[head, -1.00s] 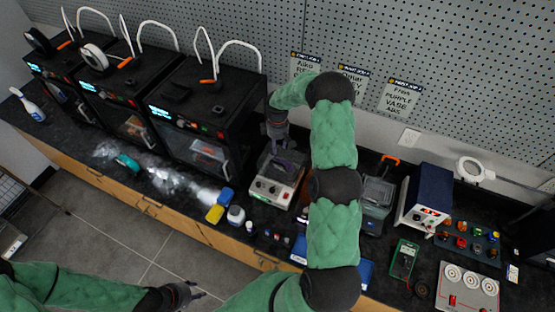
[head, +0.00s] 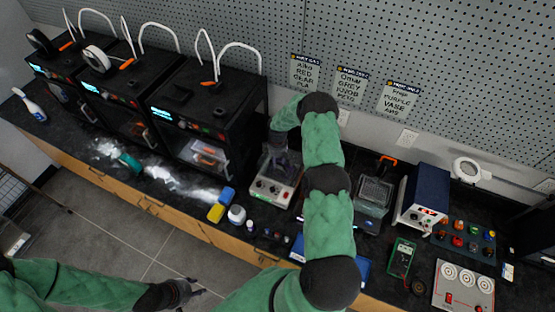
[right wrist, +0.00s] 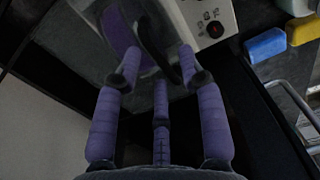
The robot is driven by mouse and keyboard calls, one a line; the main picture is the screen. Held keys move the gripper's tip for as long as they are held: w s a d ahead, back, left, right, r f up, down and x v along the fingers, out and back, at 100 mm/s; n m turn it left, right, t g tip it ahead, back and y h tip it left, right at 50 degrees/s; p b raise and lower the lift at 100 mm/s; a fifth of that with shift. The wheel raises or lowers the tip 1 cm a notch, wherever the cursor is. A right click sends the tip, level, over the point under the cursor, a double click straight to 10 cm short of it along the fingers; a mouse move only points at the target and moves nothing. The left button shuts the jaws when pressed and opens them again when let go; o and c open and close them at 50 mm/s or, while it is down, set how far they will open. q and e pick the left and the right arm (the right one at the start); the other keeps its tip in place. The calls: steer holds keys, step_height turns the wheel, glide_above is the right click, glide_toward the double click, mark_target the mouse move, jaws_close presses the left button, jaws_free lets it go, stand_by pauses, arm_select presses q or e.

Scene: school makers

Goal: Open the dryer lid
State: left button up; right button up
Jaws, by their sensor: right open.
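The dryer (head: 272,188) is a light box with a dark clear top, a red button and a control panel. It stands on the black counter right of the printers. Its lid looks down, though my right arm partly covers it. In the right wrist view the dryer's panel (right wrist: 211,17) is at the top, with a purple round thing (right wrist: 117,36) beside it behind the clear cover. My right gripper (head: 281,158) is at the dryer's back part; its purple fingers (right wrist: 160,75) are spread and empty. Contact with the lid is unclear. My left gripper (head: 196,287) is open, empty and low in front of the counter.
A black printer (head: 205,115) stands close left of the dryer. A yellow and blue block (head: 220,205) and a white jar (head: 236,214) lie in front. A clear-lidded bin (head: 373,195) and a blue power box (head: 425,195) stand to the right. The pegboard wall is behind.

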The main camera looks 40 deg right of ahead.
jaws_close()
